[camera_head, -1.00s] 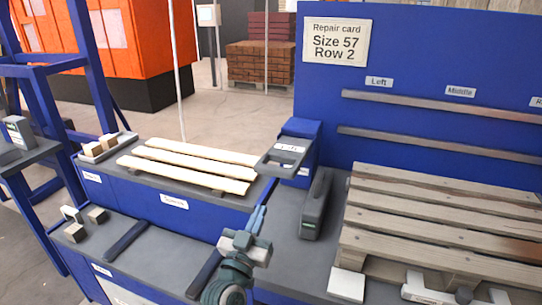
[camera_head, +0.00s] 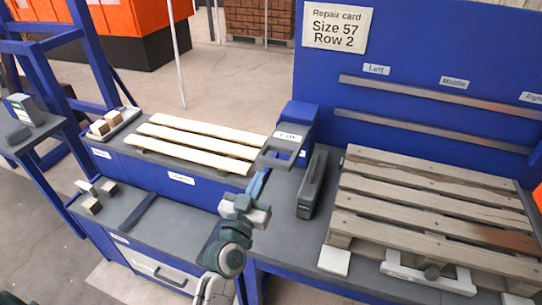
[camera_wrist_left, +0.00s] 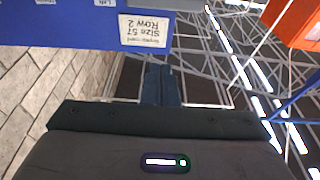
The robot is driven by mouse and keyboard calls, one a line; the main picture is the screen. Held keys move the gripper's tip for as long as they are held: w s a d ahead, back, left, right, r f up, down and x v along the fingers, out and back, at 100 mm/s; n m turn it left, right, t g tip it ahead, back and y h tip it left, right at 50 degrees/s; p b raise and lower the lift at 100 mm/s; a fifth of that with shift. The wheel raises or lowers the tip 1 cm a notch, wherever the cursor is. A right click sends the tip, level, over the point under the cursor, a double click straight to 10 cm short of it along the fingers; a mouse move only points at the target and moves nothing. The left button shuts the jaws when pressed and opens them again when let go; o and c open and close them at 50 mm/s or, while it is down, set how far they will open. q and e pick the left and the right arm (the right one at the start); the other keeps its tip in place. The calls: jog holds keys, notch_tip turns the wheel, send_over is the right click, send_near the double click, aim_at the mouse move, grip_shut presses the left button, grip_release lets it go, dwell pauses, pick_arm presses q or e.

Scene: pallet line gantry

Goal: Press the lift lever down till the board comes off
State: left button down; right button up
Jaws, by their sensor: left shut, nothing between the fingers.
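The lift lever (camera_head: 268,158) is a grey looped handle with a small white label, sticking out to the left from a blue housing (camera_head: 300,118). My left gripper (camera_head: 258,182) is shut and empty, its blue fingers pointing up just below the lever's near end. I cannot tell whether they touch it. The shut fingers (camera_wrist_left: 160,85) also show in the left wrist view; the lever does not. A weathered wooden pallet (camera_head: 430,190) lies on the bench at right, its top boards all seated as far as I can see.
Pale new boards (camera_head: 195,148) lie on the left rack. A repair card (camera_head: 337,28) hangs on the blue back panel.

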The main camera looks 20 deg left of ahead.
pick_arm(q)
jog(key=shift+w, duration=0.1)
notch_tip(320, 180, up, 3)
jog(key=p, duration=0.5)
send_over(271, 163)
jog(key=f+b, duration=0.1)
jog(key=s+f+b, duration=0.1)
jog(key=f, duration=0.1)
jog(key=shift+d, duration=0.2)
jog(key=shift+s+f+b, duration=0.2)
jog(key=shift+f+b, duration=0.45)
jog(key=shift+f, duration=0.25)
